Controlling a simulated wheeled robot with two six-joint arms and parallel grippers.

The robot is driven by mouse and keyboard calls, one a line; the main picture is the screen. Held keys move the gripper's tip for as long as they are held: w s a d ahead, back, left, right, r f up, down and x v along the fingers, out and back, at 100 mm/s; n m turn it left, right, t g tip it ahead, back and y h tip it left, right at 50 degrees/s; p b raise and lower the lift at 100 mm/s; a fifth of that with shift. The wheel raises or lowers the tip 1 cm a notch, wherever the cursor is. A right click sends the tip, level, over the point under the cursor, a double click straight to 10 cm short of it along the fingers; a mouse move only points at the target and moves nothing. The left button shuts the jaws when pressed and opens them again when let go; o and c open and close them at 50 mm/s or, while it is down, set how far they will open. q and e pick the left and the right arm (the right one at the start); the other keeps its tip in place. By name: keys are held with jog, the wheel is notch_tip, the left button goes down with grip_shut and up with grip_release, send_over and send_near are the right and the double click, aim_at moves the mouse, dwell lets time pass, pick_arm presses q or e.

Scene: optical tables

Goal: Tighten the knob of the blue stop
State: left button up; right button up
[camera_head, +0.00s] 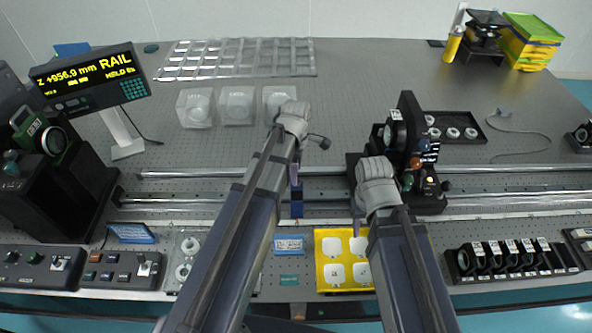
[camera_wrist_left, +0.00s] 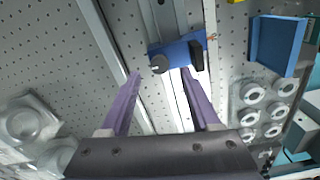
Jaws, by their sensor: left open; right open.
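The blue stop (camera_head: 297,204) sits on the rail, partly hidden by my left arm in the head view. The left wrist view shows it more clearly as a blue block (camera_wrist_left: 182,50) across the rail, with a dark round knob (camera_wrist_left: 158,64) on its near side. My left gripper (camera_head: 296,178) is over the rail just behind the stop. In its wrist view the two purple fingers (camera_wrist_left: 161,76) are open and apart, with the knob seen between and just past their tips. Nothing is between the fingers. My right gripper (camera_head: 357,218) is open, to the right of the stop, in front of the black optical carriage.
The black carriage (camera_head: 405,150) with coloured knobs stands on the rail (camera_head: 230,173) at right. A yellow tray (camera_head: 328,283) with white pieces lies in front. Clear boxes (camera_head: 237,106) stand behind the rail. A display (camera_head: 88,82) reads "RAIL", +956.9 mm.

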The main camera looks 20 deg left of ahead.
pick_arm(q)
notch_tip(320, 180, up, 5)
jog(key=p, duration=0.3)
jog(key=shift+f, duration=0.2)
pick_arm(e)
notch_tip(320, 180, up, 4)
jog(key=shift+r, duration=0.2)
pick_arm(q)
jog(key=shift+f, duration=0.1)
jog(key=shift+s+d+m, duration=0.2)
jog(key=shift+m, duration=0.1)
jog(key=s+d+m, duration=0.5)
jog(key=s+m, duration=0.2)
jog(key=m, duration=0.4)
jog(key=s+d+m+y, duration=0.1)
jog(key=s+d+m, duration=0.4)
jog(key=m, duration=0.6)
jog(key=shift+s, duration=1)
jog(key=shift+c, duration=0.2)
pick_arm(e)
jog(key=shift+c, duration=0.2)
